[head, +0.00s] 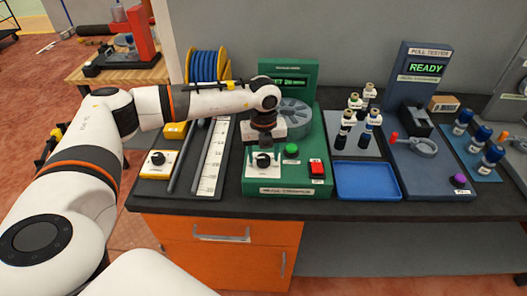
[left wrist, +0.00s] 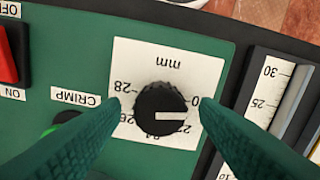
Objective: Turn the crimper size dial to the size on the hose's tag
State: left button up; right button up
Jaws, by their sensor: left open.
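The crimper (head: 315,172) is a green machine on the bench with a black size dial (head: 263,160) on a white plate marked mm. In the left wrist view the dial (left wrist: 160,108) shows upside down, its white pointer towards the picture's right, near the lower numbers. 28 is readable at upper left; other numbers are partly covered. My left gripper (head: 264,143) is above the dial, pointing down. In the wrist view its green fingers (left wrist: 160,104) are open, one on each side of the dial, with gaps. I cannot make out a hose tag. My right gripper is out of view.
On the crimper are a green button (head: 291,150) and a red switch (head: 316,168). A ruler plate (head: 213,158) lies to the left, a blue tray (head: 367,181) to the right. A hose reel (head: 207,65), several bottles and a pull tester (head: 421,150) stand around.

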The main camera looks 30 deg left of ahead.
pick_arm(q)
jog(key=shift+f, duration=0.2)
jog(key=shift+c, duration=0.3)
jog(key=c, duration=0.9)
jog(key=shift+c, duration=0.2)
